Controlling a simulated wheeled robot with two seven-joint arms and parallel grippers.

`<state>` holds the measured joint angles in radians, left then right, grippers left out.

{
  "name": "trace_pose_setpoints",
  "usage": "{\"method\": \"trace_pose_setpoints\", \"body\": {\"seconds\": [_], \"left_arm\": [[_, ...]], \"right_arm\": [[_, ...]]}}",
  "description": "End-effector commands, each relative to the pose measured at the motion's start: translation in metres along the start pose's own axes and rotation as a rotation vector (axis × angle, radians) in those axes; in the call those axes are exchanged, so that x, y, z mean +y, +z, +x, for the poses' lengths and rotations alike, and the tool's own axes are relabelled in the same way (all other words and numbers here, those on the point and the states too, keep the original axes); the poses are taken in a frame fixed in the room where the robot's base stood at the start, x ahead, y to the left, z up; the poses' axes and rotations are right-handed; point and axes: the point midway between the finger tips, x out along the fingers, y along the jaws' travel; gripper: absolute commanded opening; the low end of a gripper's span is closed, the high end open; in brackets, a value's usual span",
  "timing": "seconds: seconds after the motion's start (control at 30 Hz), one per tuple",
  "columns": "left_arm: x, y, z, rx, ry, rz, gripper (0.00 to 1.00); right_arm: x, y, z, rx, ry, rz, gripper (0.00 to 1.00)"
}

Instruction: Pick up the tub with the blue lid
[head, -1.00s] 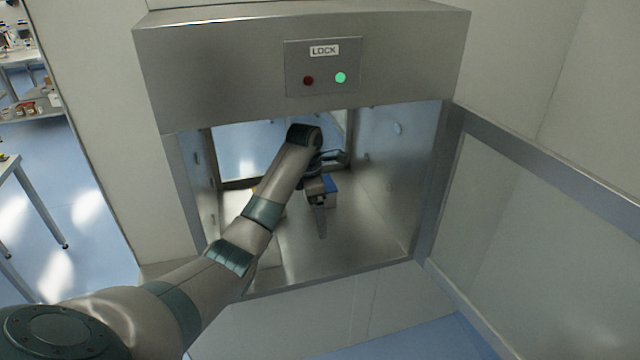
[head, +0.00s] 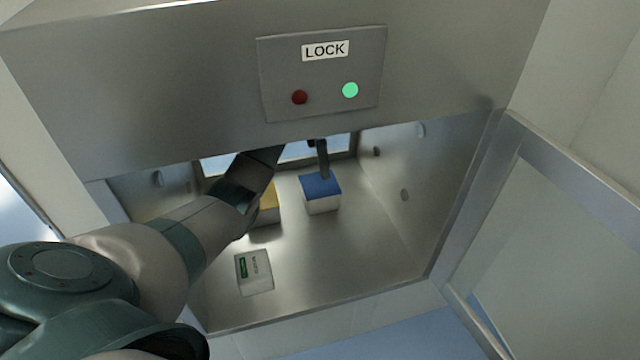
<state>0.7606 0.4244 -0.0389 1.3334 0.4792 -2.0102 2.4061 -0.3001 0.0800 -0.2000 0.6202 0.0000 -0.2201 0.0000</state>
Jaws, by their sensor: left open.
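The tub with the blue lid (head: 322,203) stands upright on the metal floor of the lock chamber, toward the back. Its body is white. My left arm reaches into the chamber from the left. A finger of my left gripper (head: 322,165) points down at the tub's lid from behind its far edge; I cannot tell whether it touches. The rest of the left gripper is hidden behind the chamber's upper edge. My right gripper is not in view.
A tub with a yellow lid (head: 269,204) stands left of the blue one, partly behind my arm. A white labelled box (head: 254,272) lies nearer the opening. The LOCK panel (head: 322,75) overhangs the chamber, its green light lit. The open door (head: 550,230) is at right.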

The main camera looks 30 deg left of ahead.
Motion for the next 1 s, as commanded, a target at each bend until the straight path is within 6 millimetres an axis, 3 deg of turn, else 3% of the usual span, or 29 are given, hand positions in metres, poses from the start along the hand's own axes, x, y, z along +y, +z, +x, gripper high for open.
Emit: {"method": "trace_pose_setpoints", "body": {"seconds": [0.43, 0.77, 1.0], "left_arm": [[0.000, 0.000, 0.005, -0.001, -0.001, -0.001, 1.00], [-0.001, 0.000, 0.050, -0.001, -0.002, 0.000, 1.00], [0.000, -0.001, 0.066, 0.001, -0.001, 0.000, 1.00]], "right_arm": [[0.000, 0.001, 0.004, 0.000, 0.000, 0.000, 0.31], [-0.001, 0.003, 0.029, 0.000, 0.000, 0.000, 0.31], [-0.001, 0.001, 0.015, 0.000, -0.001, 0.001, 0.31]]}}
